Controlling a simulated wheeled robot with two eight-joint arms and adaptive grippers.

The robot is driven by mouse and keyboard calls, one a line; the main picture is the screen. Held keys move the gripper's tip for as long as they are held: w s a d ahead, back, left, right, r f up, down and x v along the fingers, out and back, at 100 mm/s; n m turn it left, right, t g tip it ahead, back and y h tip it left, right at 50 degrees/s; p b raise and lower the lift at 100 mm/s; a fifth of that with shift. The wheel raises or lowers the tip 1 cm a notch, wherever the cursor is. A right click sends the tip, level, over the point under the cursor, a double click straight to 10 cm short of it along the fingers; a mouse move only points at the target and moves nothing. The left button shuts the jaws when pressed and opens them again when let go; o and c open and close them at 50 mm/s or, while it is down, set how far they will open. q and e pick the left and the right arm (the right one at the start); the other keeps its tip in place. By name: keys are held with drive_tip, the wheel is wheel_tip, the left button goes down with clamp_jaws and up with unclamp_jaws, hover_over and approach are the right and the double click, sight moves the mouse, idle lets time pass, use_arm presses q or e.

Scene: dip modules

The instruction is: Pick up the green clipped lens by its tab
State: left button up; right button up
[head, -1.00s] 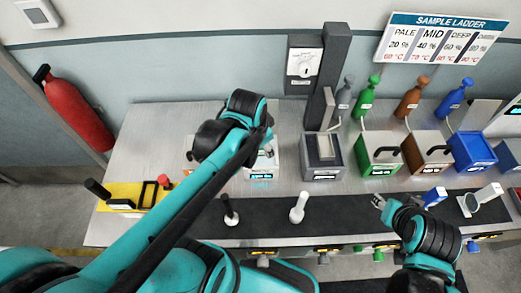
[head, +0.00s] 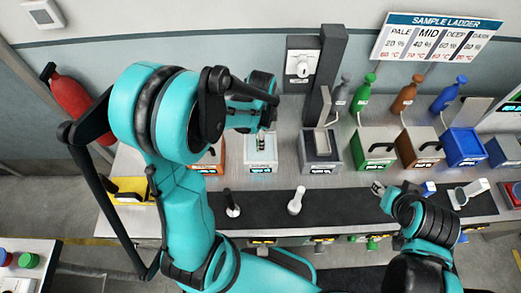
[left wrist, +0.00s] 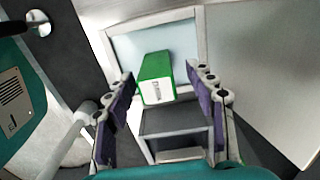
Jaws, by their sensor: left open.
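A green block (left wrist: 157,78) with a white label shows in the left wrist view. It looks like the tab of the green clipped lens; I cannot make out the lens itself. It sits between the two fingers of my left gripper (left wrist: 165,98), with gaps visible on both sides. My left gripper (head: 263,136) is open, over the white module (head: 260,168) in the head view, where the tab is too small to tell. A white-framed, pale blue basin (left wrist: 200,40) lies behind the tab. My right gripper (head: 378,187) is over the black strip at right; its jaws are too small to judge.
A grey module (head: 320,166) and a green module (head: 373,160) stand to the right. White (head: 297,200) and black (head: 231,204) upright pegs stand on the black strip. Blue (head: 5,257) and green (head: 28,260) round pieces lie on a side table at lower left.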

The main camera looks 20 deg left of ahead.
use_arm(q)
wheel_tip(320, 180, down, 3)
drive_tip(key=shift+s+f+b, duration=0.15)
drive_tip(key=shift+b, duration=0.15)
clamp_jaws()
